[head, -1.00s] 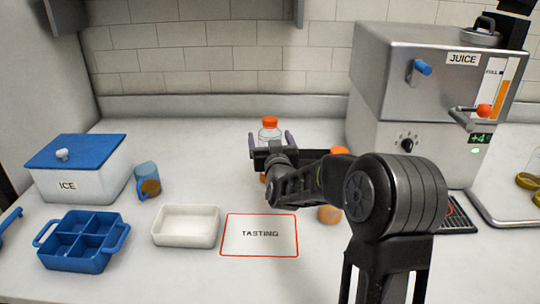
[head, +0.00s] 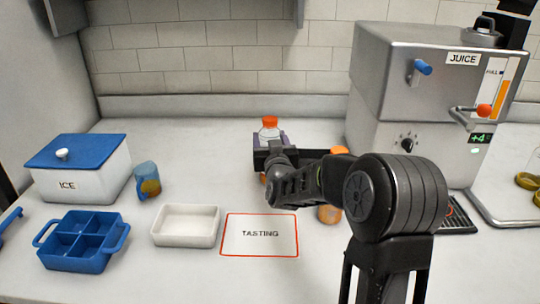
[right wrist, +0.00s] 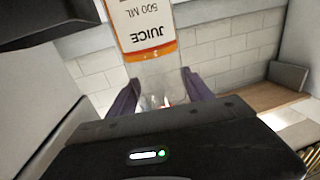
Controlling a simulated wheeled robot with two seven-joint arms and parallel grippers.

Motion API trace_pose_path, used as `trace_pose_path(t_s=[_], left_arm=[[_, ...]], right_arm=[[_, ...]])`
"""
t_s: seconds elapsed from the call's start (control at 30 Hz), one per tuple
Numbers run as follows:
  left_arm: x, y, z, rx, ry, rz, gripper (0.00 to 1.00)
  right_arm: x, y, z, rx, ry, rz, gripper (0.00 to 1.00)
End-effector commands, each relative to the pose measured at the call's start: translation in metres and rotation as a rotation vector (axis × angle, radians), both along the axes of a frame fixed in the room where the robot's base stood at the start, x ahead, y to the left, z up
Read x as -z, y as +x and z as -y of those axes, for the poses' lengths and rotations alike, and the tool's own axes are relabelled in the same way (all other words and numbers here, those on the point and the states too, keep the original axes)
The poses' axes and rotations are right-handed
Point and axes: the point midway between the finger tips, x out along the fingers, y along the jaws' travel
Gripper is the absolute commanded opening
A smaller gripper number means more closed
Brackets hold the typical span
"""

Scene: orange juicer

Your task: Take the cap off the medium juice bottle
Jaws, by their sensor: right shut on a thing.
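A clear juice bottle (head: 269,134) with an orange cap (head: 270,122) stands upright on the counter near the back wall. In the right wrist view the bottle (right wrist: 150,35) shows an upside-down label reading "JUICE 500 ML", with orange juice at its edge. My right gripper (head: 270,140) is shut on the bottle's clear upper part, its purple fingers on either side. The cap is on the bottle, above the fingers in the head view. My gripper and arm hide the lower bottle. My left gripper is not in view.
Another orange-capped bottle (head: 339,150) is partly hidden behind my right arm. The juice machine (head: 410,100) stands at the right. The ice box (head: 85,185), mug (head: 147,172), blue divided tray (head: 112,240), white dish (head: 205,240) and tasting mat (head: 235,248) occupy the left and front.

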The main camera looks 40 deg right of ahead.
Motion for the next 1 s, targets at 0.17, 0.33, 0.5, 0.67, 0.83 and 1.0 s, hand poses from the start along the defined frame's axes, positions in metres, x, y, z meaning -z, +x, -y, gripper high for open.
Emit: trace_pose_path(t_s=[0.17, 0.33, 0.5, 0.67, 0.83, 1.0], left_arm=[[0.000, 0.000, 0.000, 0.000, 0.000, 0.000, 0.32], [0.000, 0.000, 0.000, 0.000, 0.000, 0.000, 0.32], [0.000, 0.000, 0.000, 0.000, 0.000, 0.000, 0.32], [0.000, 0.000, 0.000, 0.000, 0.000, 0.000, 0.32], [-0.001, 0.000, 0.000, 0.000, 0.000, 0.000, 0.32], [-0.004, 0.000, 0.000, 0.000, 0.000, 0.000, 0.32]], right_arm=[[0.000, 0.000, 0.000, 0.000, 0.000, 0.000, 0.18], [0.000, 0.000, 0.000, 0.000, 0.000, 0.000, 0.04], [0.000, 0.000, 0.000, 0.000, 0.000, 0.000, 0.00], [-0.002, 0.000, 0.000, 0.000, -0.002, 0.004, 0.00], [-0.004, 0.000, 0.000, 0.000, -0.001, 0.004, 0.00], [-0.021, 0.000, 0.000, 0.001, -0.001, 0.008, 0.00]])
